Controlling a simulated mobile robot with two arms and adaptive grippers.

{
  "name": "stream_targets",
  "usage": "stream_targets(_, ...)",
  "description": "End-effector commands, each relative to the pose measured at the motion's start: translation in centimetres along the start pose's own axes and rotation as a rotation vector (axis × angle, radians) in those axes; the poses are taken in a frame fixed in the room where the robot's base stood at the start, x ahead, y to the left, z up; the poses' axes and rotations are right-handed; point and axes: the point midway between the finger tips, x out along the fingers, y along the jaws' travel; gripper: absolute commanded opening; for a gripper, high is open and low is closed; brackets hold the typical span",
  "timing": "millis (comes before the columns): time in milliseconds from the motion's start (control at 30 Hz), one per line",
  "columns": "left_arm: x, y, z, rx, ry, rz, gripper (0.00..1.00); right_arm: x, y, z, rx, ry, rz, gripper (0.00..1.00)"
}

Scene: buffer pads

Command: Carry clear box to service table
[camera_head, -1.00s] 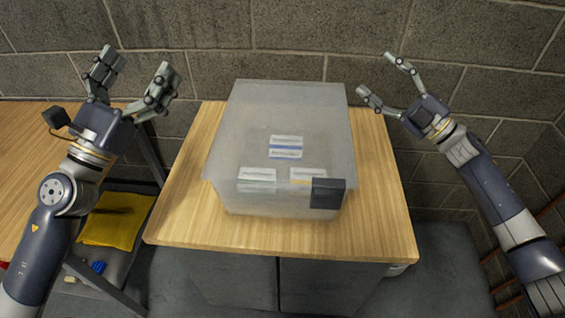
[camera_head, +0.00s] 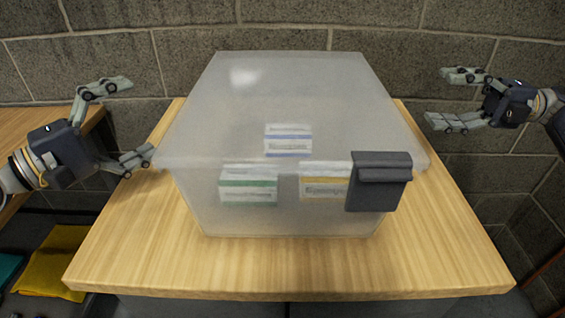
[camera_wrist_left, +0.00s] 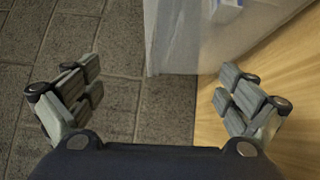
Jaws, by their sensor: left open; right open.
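The clear box (camera_head: 290,220) is a translucent lidded bin on a wooden table (camera_head: 250,270). Small white cartons with blue, green and yellow stripes show inside it, and a dark latch (camera_head: 379,183) is on its front right. My left gripper (camera_head: 142,119) is open beside the box's left side, fingers pointing toward it, apart from it. My right gripper (camera_head: 452,98) is open off the box's right side, fingers pointing toward it, with a gap. In the left wrist view the open fingers (camera_wrist_left: 160,92) frame wall and table edge, with the box (camera_wrist_left: 190,45) ahead.
A grey block wall (camera_head: 200,25) stands close behind the table. Another wooden surface (camera_head: 15,125) is at the far left, with a yellow cloth (camera_head: 50,262) below it. The table strip in front of the box is bare.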

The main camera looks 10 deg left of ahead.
Motion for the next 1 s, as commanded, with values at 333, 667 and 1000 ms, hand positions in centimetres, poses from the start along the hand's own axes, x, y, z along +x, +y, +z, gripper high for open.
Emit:
stream_targets(333, -0.2, -1.5, -0.4, 0.070, 0.007, -0.037, 0.98, -1.2, -0.7, -0.9, -0.004, 0.022, -0.025, 0.64)
stream_targets(667, 0.4, -1.5, -0.4, 0.068, 0.005, -0.036, 0.98, -0.5, -0.8, -0.9, -0.004, 0.023, -0.025, 0.64)
stream_targets(1000, 3.9, -1.5, -0.4, 0.068, 0.005, -0.033, 0.98, 3.0, -0.9, -1.0, -0.004, 0.024, -0.026, 0.64)
